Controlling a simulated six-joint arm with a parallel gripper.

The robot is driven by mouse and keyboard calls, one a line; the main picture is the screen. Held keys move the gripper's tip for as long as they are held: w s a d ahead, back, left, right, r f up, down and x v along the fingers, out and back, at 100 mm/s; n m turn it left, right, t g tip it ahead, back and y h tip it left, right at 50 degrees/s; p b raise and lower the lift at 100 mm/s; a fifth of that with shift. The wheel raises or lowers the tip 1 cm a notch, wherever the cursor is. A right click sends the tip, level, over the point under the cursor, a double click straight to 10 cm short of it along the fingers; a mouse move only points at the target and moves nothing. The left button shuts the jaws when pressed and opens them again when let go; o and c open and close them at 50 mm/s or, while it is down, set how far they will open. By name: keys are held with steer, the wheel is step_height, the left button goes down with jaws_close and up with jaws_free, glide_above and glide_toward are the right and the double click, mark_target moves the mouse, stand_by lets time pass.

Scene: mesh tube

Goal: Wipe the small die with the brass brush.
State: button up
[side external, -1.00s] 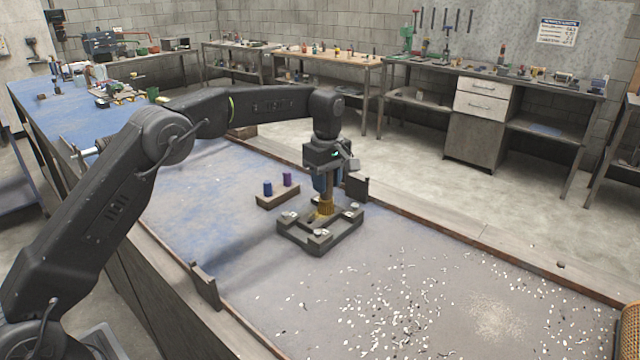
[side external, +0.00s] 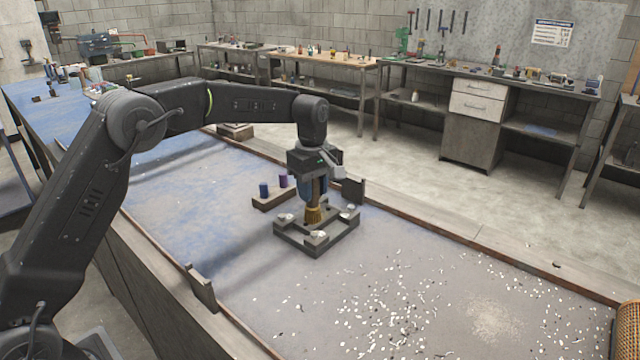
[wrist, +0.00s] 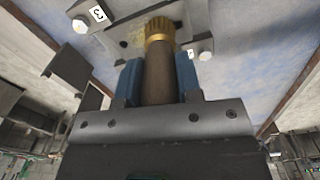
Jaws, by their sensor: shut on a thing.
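The brass brush (side external: 313,215) is upright in my gripper (side external: 315,188), bristles down, over the small die (side external: 342,239). The die is a low, dark grey block with bright bolt heads near its corners. The bristles appear to meet its recessed middle; exact contact is hard to see. In the wrist view, my gripper (wrist: 159,78) has blue pads on both sides of the brown handle, and the brush's brass end (wrist: 160,27) points to the die (wrist: 112,42). The bristle tips are hidden there.
A small wooden block (side external: 268,202) with a blue and a purple cylinder stands left of the die. A dark upright bracket (side external: 353,190) stands behind it, another (side external: 201,287) at the front edge. Pale chips (side external: 365,310) litter the right foreground. A mesh tube (side external: 628,335) is at far right.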

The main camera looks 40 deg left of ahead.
steer(key=shift+s, duration=0.85)
steer(key=shift+r, duration=0.2)
step_height(320, 180, up, 8)
steer(key=shift+f, duration=0.25)
